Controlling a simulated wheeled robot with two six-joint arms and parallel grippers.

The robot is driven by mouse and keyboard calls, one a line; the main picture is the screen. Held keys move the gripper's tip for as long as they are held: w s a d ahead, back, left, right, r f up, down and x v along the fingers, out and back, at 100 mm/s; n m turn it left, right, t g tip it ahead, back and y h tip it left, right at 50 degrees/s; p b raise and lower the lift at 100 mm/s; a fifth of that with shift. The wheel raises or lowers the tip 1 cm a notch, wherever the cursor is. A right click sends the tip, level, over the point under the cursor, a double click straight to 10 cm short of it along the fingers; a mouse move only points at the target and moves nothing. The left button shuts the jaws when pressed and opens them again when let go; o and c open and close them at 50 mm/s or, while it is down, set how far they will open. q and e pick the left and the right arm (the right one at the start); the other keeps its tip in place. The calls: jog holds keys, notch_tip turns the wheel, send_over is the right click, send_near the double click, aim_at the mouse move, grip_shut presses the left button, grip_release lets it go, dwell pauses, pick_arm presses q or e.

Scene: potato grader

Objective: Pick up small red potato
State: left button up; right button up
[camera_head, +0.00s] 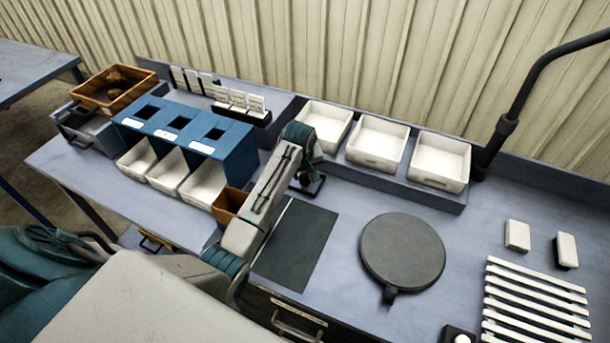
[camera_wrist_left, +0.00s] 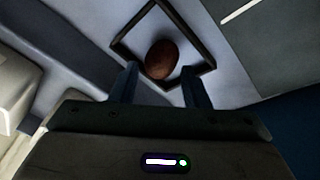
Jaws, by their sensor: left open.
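The small red potato (camera_wrist_left: 161,58) is reddish-brown and lies inside a dark square frame (camera_wrist_left: 206,48) on the grey bench in the left wrist view. My left gripper (camera_wrist_left: 161,86) is open, with its two fingers pointing towards the potato, one on either side of its near end. The fingers appear not to touch it. In the head view the left arm reaches across the bench, and my left gripper (camera_head: 304,180) is over the frame, mostly hiding the potato. My right gripper is not in view.
White bins (camera_head: 376,143) stand behind the gripper. A blue sorter (camera_head: 236,151) with white trays stands left, near an orange-brown box (camera_head: 229,204). A dark mat (camera_head: 297,243) and a round grey plate (camera_head: 402,250) lie in front and right. Bare bench separates them.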

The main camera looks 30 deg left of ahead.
pick_arm(q)
jog(key=shift+p+x, duration=0.3)
jog(key=shift+x, duration=0.7)
jog(key=shift+f, duration=0.3)
jog(key=shift+w+f, duration=0.1)
jog(key=shift+f, duration=0.05)
jog(key=c, duration=0.6)
jog(key=shift+c, duration=0.5)
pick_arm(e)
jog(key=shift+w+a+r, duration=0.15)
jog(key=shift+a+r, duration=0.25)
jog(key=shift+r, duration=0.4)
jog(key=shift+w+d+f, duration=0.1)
